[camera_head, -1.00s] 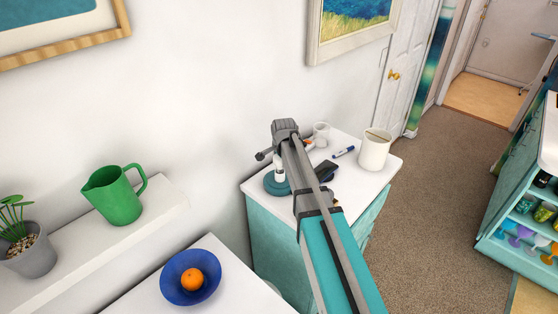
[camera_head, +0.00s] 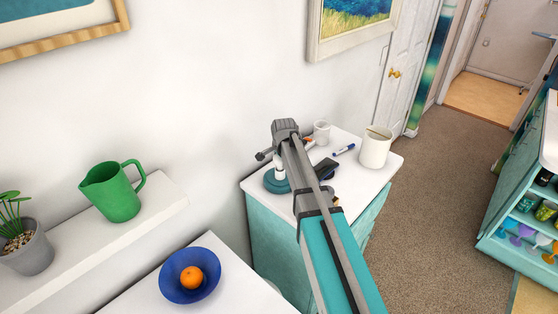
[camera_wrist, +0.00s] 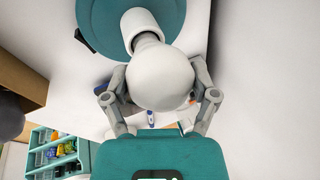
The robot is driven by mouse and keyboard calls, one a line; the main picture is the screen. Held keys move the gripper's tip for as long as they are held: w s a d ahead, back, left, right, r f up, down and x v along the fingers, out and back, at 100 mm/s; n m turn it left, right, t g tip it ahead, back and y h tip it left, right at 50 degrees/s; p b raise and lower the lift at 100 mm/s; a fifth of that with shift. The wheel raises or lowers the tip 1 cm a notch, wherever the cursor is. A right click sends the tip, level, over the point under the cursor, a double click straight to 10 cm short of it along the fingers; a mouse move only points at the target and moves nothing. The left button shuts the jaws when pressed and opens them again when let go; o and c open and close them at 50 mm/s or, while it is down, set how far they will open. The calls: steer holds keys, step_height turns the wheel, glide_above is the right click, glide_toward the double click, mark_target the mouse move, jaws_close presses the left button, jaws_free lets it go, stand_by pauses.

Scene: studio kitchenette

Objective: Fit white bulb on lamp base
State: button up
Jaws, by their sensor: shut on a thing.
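The white bulb (camera_wrist: 160,78) is held between the two fingers of my gripper (camera_wrist: 161,98) in the wrist view. The lamp base has a round teal foot (camera_wrist: 92,22) and a white upright neck (camera_wrist: 139,20). The bulb's narrow end overlaps the top of the neck in this view; I cannot tell whether it is seated or only touching. In the head view the lamp base (camera_head: 275,182) stands on the white cabinet top, with my gripper (camera_head: 268,154) over it. My arm hides the bulb's outline there.
On the cabinet top (camera_head: 356,177) are a dark object (camera_head: 325,168), a blue marker (camera_head: 344,150), a white mug (camera_head: 321,132) and a cream pot (camera_head: 375,147). The wall is close behind. A blue bowl with an orange (camera_head: 205,292) stands on a nearer surface.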

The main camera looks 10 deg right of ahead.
steer(key=shift+f+b, duration=0.45)
steer(key=shift+f, duration=0.1)
stand_by(0.4)
steer(key=o, duration=1)
steer(key=shift+o, duration=0.2)
